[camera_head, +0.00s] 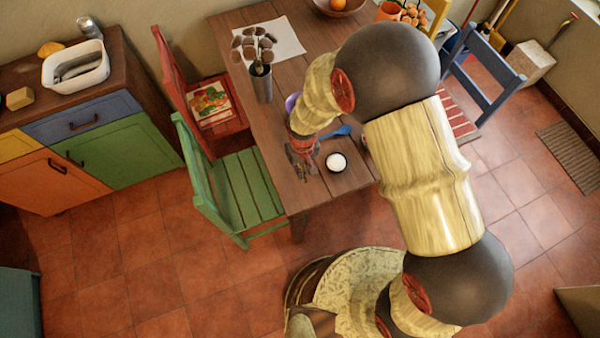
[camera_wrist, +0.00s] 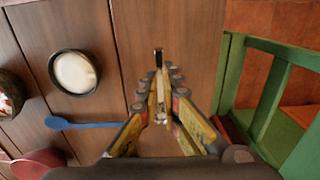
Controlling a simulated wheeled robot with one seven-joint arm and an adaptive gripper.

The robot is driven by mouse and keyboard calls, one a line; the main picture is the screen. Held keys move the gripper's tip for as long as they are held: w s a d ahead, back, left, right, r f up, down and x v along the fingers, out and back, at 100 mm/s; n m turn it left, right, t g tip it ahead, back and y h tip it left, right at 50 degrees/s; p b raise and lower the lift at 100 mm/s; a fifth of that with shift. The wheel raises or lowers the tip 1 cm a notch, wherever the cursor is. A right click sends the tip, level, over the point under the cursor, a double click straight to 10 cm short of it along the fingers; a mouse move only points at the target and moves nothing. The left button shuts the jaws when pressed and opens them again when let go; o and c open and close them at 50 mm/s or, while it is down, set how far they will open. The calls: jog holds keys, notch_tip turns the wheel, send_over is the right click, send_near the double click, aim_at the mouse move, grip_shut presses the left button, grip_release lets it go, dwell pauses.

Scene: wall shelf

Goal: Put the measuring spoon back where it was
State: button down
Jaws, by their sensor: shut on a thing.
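My gripper (camera_head: 303,172) is low over the wooden table (camera_head: 330,190), near its front left corner. In the wrist view my gripper (camera_wrist: 161,88) is shut on a slim thing, apparently the measuring spoon (camera_wrist: 158,58), with a dark end beyond the fingertips and a pale, metal-like part between the fingers. The fingers hide much of it, and I cannot tell whether it touches the table. A small dark bowl with white contents (camera_head: 336,162) stands right of my gripper; it also shows in the wrist view (camera_wrist: 74,72). A blue spoon (camera_wrist: 85,124) lies on the table beside this bowl.
A green chair (camera_head: 235,190) and a red chair (camera_head: 195,95) stand at the table's left side. A metal pot (camera_head: 261,85) with several utensils stands farther back by a white sheet (camera_head: 285,38). In the wrist view a red round thing (camera_wrist: 38,162) lies at the lower left.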

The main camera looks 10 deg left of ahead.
jog(key=shift+w+a+f, duration=0.15)
jog(key=shift+a+f, duration=0.1)
jog(key=shift+f, duration=0.2)
jog(key=shift+a+f+b, duration=0.1)
jog(key=shift+f+b, duration=0.35)
jog(key=shift+f, duration=1.05)
jog(key=shift+f, duration=0.1)
jog(key=c, duration=2)
grip_release()
notch_tip(320, 180, up, 12)
jog(key=shift+r+p, duration=0.15)
jog(key=shift+p, duration=1)
